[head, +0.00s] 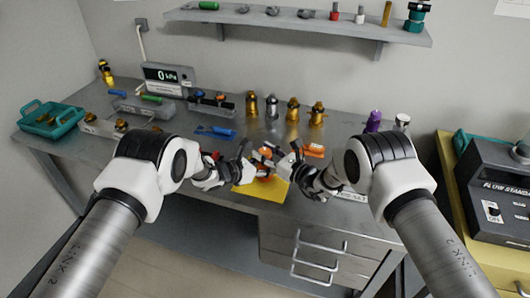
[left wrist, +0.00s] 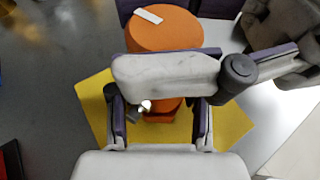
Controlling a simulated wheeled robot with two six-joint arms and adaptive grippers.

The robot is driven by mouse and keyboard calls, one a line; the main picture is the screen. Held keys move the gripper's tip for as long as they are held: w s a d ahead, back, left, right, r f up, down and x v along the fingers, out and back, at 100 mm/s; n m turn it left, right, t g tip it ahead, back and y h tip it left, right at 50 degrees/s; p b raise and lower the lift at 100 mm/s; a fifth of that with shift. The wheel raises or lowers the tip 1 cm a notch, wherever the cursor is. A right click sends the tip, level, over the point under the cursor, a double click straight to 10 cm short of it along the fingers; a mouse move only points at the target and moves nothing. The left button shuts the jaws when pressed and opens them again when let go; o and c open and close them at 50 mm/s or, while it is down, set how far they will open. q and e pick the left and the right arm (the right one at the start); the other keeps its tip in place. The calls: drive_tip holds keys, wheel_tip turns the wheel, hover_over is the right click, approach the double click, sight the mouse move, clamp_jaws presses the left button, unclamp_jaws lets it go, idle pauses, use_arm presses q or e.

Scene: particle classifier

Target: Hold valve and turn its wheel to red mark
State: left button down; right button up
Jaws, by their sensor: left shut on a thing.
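The orange valve (head: 265,153) is at the front of the bench, over a yellow mat (head: 243,190). My left gripper (head: 250,165) reaches it from the left and is shut on its lower body (left wrist: 163,112). In the left wrist view the round orange wheel (left wrist: 165,32) shows, with a white pointer strip (left wrist: 149,15) on top. My right gripper (head: 281,158) comes from the right. One of its fingers (left wrist: 165,78) lies across the near side of the wheel; purple pad shows behind it too. Whether these pads press on the wheel is unclear. I cannot make out a red mark.
A teal tray (head: 70,128) is at the left, and a kPa display (head: 168,77) is at the back. A purple fitting (head: 373,121) stands at the right. A dark flow-standard machine (head: 497,208) is beyond the right end.

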drive_tip(key=shift+c, duration=0.7)
drive_tip(key=shift+m+t+h, duration=1.6)
drive_tip(key=shift+h, duration=0.3)
drive_tip(key=o, duration=1.2)
drive_tip(key=shift+c, duration=0.2)
drive_tip(key=v, duration=1.2)
